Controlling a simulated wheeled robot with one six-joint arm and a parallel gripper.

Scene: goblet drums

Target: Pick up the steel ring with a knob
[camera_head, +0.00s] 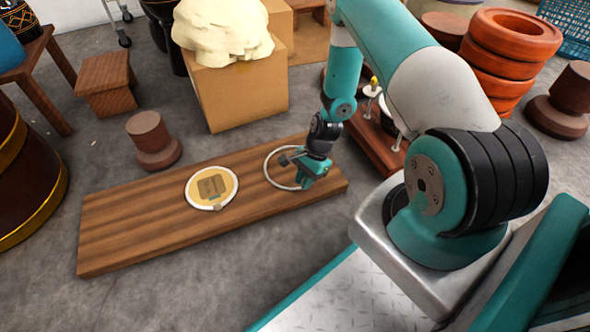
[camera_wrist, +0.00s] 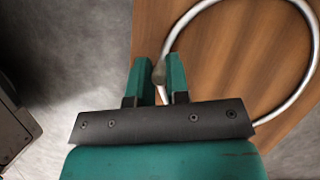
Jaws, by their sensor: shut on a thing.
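The steel ring (camera_wrist: 305,88) is a bright metal hoop with a darker knob (camera_wrist: 158,74) on its left side in the wrist view. In the head view the ring (camera_head: 266,170) is at the right end of the wooden board (camera_head: 130,229). My gripper (camera_wrist: 159,78) is shut on the knob, which sits between its two teal fingers. In the head view my gripper (camera_head: 296,160) covers part of the ring. I cannot tell whether the ring touches the board or is slightly above it.
A white-rimmed disc with a tan face (camera_head: 226,180) lies on the middle of the board. A cardboard box (camera_head: 240,92) with a pale lumpy thing on top stands behind. A brown spool-shaped piece (camera_head: 152,140) stands behind the board. A reddish-brown stand (camera_head: 374,143) is close right of my gripper.

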